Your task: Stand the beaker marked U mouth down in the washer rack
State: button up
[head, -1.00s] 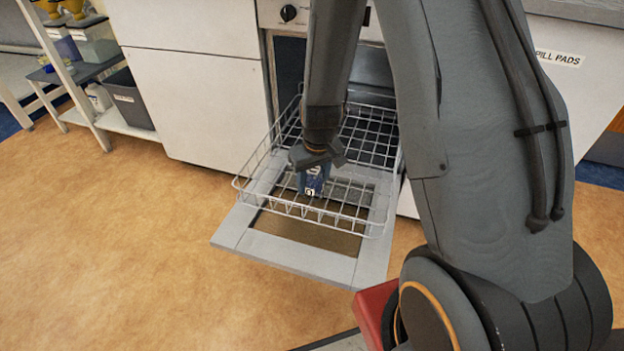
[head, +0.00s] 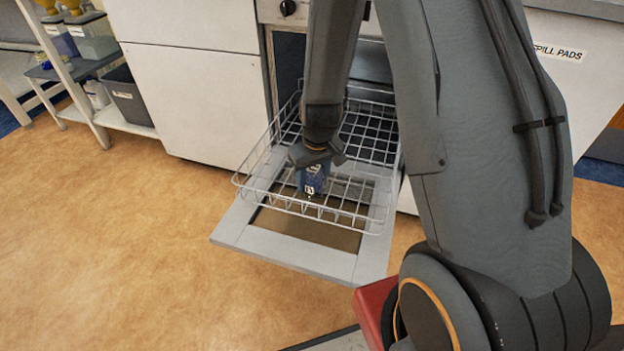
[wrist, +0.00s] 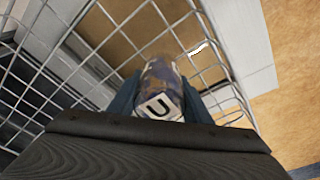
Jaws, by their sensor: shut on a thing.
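The beaker marked U (wrist: 160,76) is a see-through vessel with a white label bearing a black U, facing the wrist camera. My gripper (wrist: 158,97) is shut on it, with one blue finger on each side. In the head view my gripper (head: 317,157) points down over the front part of the washer rack (head: 262,160). The beaker (head: 311,184) hangs below it, low at the rack's wires. I cannot tell whether it touches the rack, or which way its mouth faces.
The rack is pulled out above the washer's lowered door (head: 290,255). The wire walls surround the beaker's place, and no other glassware shows in the rack. A shelf with a grey bin (head: 130,100) stands at the far left. The floor (head: 110,240) left of the door is clear.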

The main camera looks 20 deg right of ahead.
aim_at(314, 169)
jog(key=o, duration=1.1)
jog(key=shift+o, duration=0.2)
jog(key=r+p, duration=0.1)
jog(key=r, duration=0.1)
jog(key=s+r, duration=0.1)
jog(key=r, duration=0.2)
jog(key=r+p, duration=0.1)
jog(key=r, duration=0.2)
jog(key=shift+s+p, duration=0.15)
jog(key=shift+p, duration=0.15)
jog(key=s+r+m, duration=0.2)
jog(key=s+r, duration=1)
jog(key=r, duration=0.1)
jog(key=s+a+r+n+g, duration=0.1)
jog(key=s+a+r+n, duration=0.15)
jog(key=s+a, duration=0.45)
jog(key=s+a+r+n+g, duration=0.1)
jog(key=s+a+r+n, duration=0.2)
jog(key=a, duration=0.5)
jog(key=s+d+r+m+p, duration=0.2)
jog(key=d+r+m+p, duration=0.3)
jog(key=d+r+p, duration=0.9)
notch_tip(314, 169, up, 4)
jog(key=p, duration=1)
jog(key=shift+s+d+r, duration=0.25)
jog(key=shift+d, duration=0.15)
